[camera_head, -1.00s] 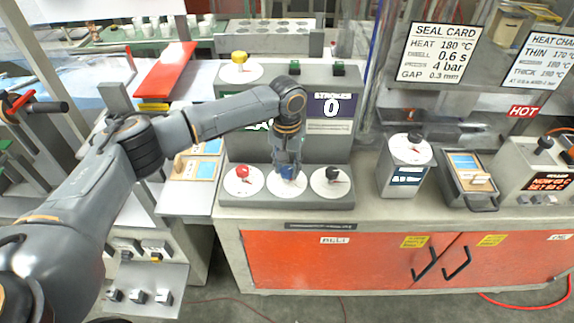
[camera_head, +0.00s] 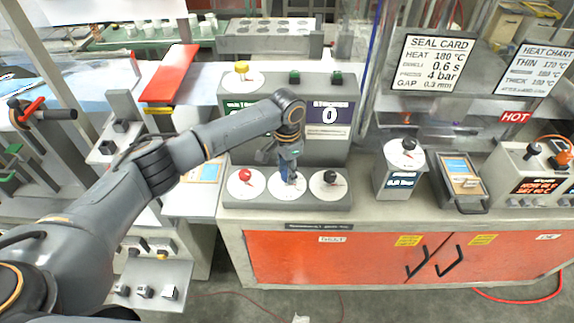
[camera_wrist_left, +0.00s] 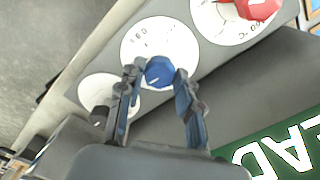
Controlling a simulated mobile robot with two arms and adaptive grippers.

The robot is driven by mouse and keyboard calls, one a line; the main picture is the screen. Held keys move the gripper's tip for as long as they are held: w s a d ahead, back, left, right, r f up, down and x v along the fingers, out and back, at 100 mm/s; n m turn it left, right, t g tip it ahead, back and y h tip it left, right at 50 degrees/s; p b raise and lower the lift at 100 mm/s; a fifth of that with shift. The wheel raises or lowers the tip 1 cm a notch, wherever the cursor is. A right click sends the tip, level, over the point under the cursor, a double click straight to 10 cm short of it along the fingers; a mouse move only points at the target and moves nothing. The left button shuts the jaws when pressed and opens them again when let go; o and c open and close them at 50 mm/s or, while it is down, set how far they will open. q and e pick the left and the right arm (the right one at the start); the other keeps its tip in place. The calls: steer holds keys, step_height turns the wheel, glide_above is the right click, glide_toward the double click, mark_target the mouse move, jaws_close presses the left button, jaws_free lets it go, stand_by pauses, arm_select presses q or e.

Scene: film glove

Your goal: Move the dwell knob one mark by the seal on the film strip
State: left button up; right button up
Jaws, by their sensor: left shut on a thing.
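Three knobs on white dials sit in a row on the grey panel: a red knob (camera_head: 245,175) at left, a blue knob (camera_wrist_left: 158,72) in the middle and a black knob (camera_head: 330,178) at right. My left gripper (camera_head: 288,178) reaches down over the middle dial. In the left wrist view its fingers (camera_wrist_left: 158,85) stand on both sides of the blue knob and are shut on it. In the head view the gripper mostly hides the blue knob. I cannot read which knob is marked dwell. The seal card (camera_head: 437,62) reads 0.6 s for dwell. My right gripper is not in view.
The strokes display (camera_head: 329,112) reads 0. A grey box with a black knob (camera_head: 408,146) and a tray (camera_head: 462,202) stand to the right.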

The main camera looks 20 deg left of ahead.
arm_select(q)
steer(key=shift+m+p, duration=0.6)
steer(key=shift+m, duration=1.6)
steer(key=o, duration=1.2)
steer(key=shift+c, duration=0.2)
steer(key=shift+r, duration=0.15)
step_height(320, 180, up, 12)
